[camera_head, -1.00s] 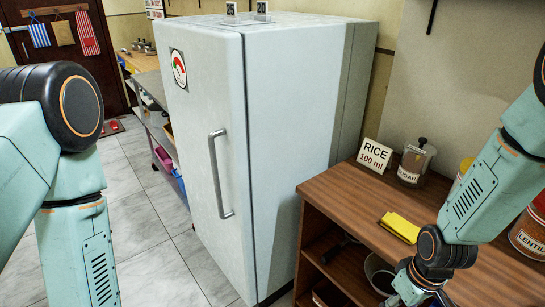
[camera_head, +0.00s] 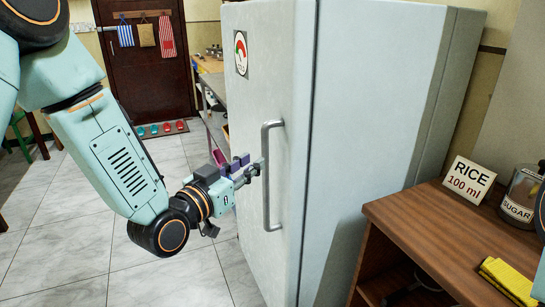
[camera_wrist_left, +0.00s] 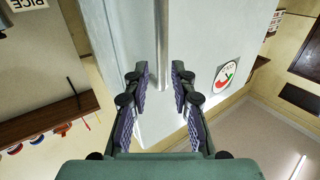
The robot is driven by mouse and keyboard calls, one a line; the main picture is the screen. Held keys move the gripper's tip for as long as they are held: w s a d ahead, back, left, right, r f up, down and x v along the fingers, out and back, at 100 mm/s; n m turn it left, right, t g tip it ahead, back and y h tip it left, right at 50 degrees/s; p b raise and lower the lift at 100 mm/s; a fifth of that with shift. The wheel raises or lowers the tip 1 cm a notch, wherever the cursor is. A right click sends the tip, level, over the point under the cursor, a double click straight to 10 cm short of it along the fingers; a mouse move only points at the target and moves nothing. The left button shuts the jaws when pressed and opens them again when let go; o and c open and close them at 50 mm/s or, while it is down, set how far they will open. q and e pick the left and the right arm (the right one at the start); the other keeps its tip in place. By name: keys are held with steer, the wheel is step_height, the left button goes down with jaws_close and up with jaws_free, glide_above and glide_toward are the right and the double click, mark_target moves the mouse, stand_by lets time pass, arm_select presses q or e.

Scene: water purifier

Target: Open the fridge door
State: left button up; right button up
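The fridge (camera_head: 385,110) is a tall pale-grey box with its door (camera_head: 265,85) closed. A vertical metal handle (camera_head: 266,205) is on the door. My left gripper (camera_head: 257,168) is at the handle's upper middle, pointing at it from the left. In the left wrist view, my left gripper (camera_wrist_left: 154,74) is open, with its two padded fingers apart. The handle (camera_wrist_left: 160,45) runs down between the fingertips there; contact cannot be told. The door (camera_wrist_left: 195,45) also shows in that view. My right gripper is out of view.
A wooden counter (camera_head: 420,225) stands right of the fridge, with a rice sign (camera_head: 468,181), a sugar jar (camera_head: 521,195) and a yellow item (camera_head: 507,277). Tiled floor (camera_head: 70,240) is clear left of the door. A dark room door (camera_head: 143,70) is behind.

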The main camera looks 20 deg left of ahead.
mark_target(263, 156)
arm_select(q)
steer(key=b+x, duration=0.1)
steer(key=x, duration=0.5)
steer(key=shift+w+f, duration=0.1)
steer(key=shift+w, duration=0.05)
steer(key=shift+w+a, duration=0.1)
steer(key=shift+w, duration=0.3)
steer(key=shift+c, duration=0.2)
steer(key=shift+c, duration=0.7)
jaws_close()
steer(key=shift+f, duration=0.25)
